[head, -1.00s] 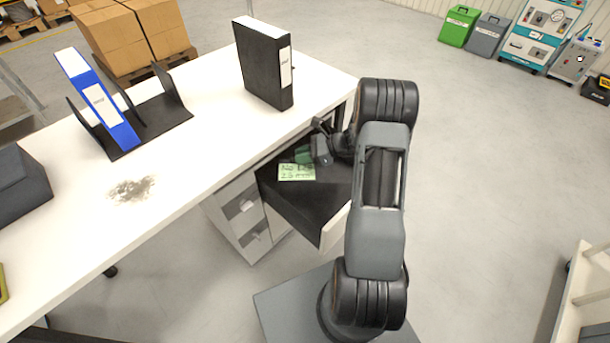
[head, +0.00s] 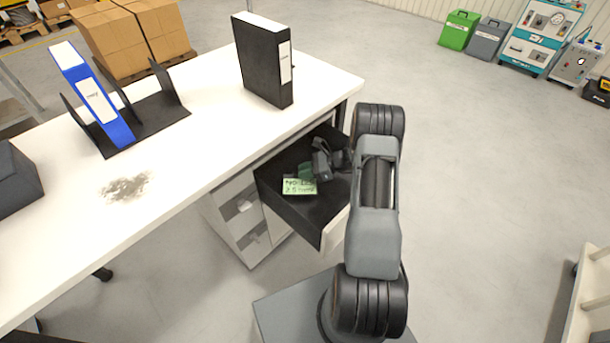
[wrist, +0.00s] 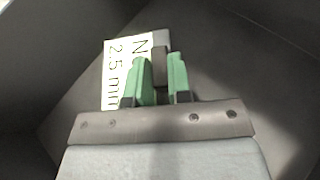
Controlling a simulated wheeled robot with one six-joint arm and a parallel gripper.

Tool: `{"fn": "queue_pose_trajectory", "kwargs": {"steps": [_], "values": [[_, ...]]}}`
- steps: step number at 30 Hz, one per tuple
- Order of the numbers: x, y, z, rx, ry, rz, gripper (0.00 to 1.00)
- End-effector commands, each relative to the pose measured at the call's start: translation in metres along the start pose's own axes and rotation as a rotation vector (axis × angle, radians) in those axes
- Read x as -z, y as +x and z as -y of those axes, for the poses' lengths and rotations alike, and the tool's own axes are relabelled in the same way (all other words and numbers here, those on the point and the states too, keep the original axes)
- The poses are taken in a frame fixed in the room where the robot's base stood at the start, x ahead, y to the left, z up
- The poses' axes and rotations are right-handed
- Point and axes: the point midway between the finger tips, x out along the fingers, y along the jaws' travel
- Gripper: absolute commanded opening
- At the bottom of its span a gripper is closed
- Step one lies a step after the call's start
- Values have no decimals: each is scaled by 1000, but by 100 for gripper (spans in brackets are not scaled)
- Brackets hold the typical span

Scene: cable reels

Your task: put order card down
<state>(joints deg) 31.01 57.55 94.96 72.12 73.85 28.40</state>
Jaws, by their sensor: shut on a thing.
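The order card (head: 299,187) is a pale green card with dark lettering, inside the open black drawer (head: 325,222) in the head view. In the wrist view the card (wrist: 114,72) shows left of and behind the left finger, with part of its text visible. My gripper (head: 305,172) reaches down into the drawer. Its green fingers (wrist: 160,78) are shut on the card, with a dark grey tab between them. The drawer floor lies just beneath; I cannot tell whether the card touches it.
The white desk (head: 190,160) stands over the drawer unit. On it are a black binder (head: 262,62), a blue binder (head: 92,95) in a black rack (head: 160,115), and a grey smudge (head: 125,186). Open floor lies to the right.

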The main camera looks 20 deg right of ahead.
Motion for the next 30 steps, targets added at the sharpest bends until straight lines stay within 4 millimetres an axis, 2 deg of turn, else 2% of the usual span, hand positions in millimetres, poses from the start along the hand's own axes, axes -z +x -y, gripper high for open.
{"fn": "queue_pose_trajectory", "kwargs": {"steps": [1, 3, 27, 28, 30], "values": [[9, 4, 0, -1, 2, 0, 0], [14, 6, 0, 0, 1, 0, 0], [24, 10, 0, 0, 0, 0, 0], [25, 10, 0, 0, 0, 0, 21], [24, 10, 0, 0, 0, 0, 28]]}}
